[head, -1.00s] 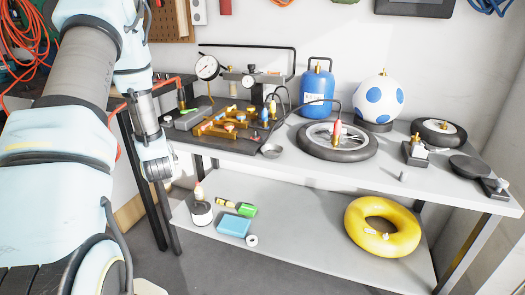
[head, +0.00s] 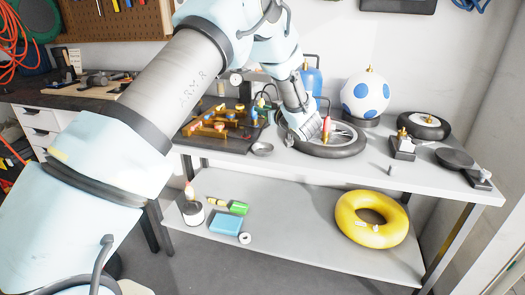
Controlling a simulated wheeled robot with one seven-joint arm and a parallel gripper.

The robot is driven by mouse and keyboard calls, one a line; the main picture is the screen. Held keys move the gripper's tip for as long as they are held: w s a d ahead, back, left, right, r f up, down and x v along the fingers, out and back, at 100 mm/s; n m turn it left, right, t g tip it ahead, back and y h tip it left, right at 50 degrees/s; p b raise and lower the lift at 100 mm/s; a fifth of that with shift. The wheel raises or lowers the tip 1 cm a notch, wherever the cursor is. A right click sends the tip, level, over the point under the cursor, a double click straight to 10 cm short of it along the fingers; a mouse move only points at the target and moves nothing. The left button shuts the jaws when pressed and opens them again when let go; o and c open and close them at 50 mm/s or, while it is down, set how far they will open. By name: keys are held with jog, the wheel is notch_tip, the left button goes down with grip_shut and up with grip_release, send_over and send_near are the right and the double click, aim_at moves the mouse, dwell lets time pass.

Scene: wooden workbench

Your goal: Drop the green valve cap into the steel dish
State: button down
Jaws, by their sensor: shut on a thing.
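The steel dish (head: 263,149) is a small grey bowl near the bench's front edge, just right of the dark tray. My gripper (head: 311,137) is over the left part of the spoked wheel with its black tyre (head: 345,151), to the right of the dish and apart from it. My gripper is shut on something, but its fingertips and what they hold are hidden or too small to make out. I cannot pick out the green valve cap in the head view.
A red-tipped fitting (head: 326,127) stands on the wheel close to my gripper. The dark tray (head: 225,146) holds orange-brown parts. A blue gas cylinder (head: 312,80) and a spotted ball (head: 365,98) stand behind. The front right of the bench (head: 425,177) is mostly clear.

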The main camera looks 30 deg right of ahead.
jog(key=b, duration=0.4)
send_over(264, 144)
jog(key=shift+w+f, duration=0.1)
jog(key=shift+f, duration=2.9)
jog(key=c, duration=0.6)
grip_release()
jog(key=s+r+b, duration=0.1)
jog(key=s+b, duration=0.1)
jog(key=s, duration=0.8)
jog(key=shift+s+d+r, duration=0.15)
jog(key=shift+s+r, duration=0.2)
jog(key=shift+w, duration=0.1)
